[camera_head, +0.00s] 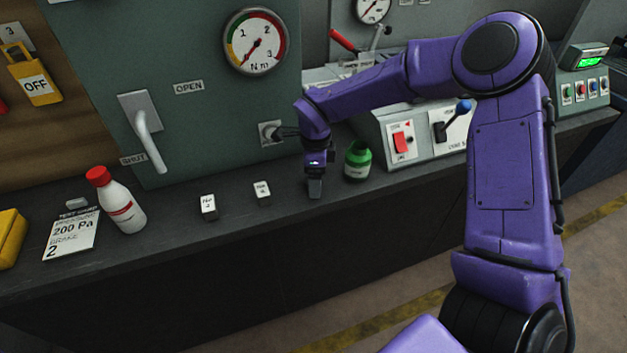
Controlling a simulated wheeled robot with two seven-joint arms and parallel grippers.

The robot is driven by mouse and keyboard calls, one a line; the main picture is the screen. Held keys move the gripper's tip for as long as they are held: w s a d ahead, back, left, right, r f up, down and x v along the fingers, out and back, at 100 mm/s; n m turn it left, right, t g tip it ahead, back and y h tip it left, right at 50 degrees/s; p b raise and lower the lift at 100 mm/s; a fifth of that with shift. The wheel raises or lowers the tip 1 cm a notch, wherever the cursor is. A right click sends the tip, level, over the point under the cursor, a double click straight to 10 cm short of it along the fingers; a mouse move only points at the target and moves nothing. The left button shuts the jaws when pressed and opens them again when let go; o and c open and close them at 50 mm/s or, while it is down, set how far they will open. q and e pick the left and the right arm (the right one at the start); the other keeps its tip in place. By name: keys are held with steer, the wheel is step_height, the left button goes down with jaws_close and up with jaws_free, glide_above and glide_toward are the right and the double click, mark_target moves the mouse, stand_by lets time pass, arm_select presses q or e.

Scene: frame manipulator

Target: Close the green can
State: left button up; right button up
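The green can (358,163) stands upright on the dark bench ledge, right of the middle of the view. My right gripper (315,187) points down just left of the can, low over the ledge and apart from the can. Its fingers overlap from this angle, so I cannot tell whether they are open or shut, and I see nothing clearly held. My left gripper is not in view.
A white bottle with a red cap (121,207), a white card (71,235) and two small labelled blocks (208,206) (262,193) lie along the ledge to the left. A control box with a red switch (400,142) stands right of the can. A lever (149,137) juts from the panel.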

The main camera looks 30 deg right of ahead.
steer(key=c, duration=1.1)
steer(key=shift+r, duration=0.1)
